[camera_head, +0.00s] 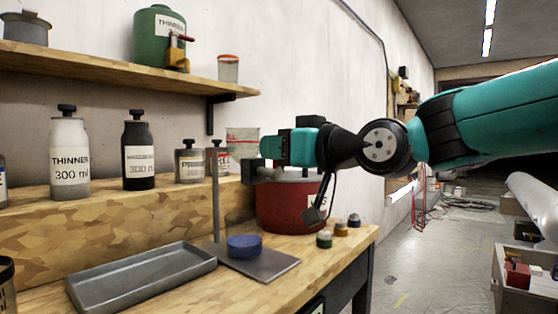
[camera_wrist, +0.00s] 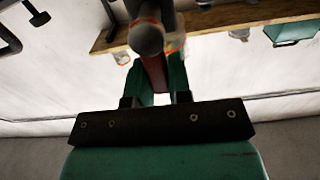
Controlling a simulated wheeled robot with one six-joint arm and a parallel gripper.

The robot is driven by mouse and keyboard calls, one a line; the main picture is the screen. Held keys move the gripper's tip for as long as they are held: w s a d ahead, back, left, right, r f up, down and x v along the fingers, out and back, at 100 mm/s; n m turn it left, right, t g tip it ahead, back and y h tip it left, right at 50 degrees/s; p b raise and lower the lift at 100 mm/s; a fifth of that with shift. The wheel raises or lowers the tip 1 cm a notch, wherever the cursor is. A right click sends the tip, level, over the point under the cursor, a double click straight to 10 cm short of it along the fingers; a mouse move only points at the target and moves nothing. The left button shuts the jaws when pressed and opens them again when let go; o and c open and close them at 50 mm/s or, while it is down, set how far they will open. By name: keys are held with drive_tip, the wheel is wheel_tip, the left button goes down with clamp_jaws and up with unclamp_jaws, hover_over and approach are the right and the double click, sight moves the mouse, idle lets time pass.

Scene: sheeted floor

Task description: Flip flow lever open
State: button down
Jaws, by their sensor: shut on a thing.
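The green thinner tank (camera_head: 158,32) stands on the upper shelf. It has a yellow tap (camera_head: 175,57) with a red flow lever (camera_head: 181,37) on its front. My gripper (camera_head: 262,160) is below and to the right of the tap, apart from it, above the bench. In the wrist view its green fingers (camera_wrist: 161,80) are shut on a grey, round-ended thing (camera_wrist: 146,38) with a dark red strip. I cannot tell what this held thing is. The green tank also seems to show in the wrist view (camera_wrist: 293,30), at the upper right.
A clear jar (camera_head: 228,68) stands right of the tap. Below, a grey post (camera_head: 215,195) rises by a metal plate with a blue cup (camera_head: 244,246). A red pot (camera_head: 290,210) stands beneath my gripper. A grey tray (camera_head: 140,275) and several bottles line the bench.

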drive_tip(key=shift+n, duration=0.3)
drive_tip(key=c, duration=1)
unclamp_jaws()
drive_tip(key=shift+c, duration=0.2)
drive_tip(key=shift+s, duration=0.1)
drive_tip(key=b+v, duration=0.1)
drive_tip(key=v, duration=1.6)
drive_tip(key=shift+s+d+f, duration=0.1)
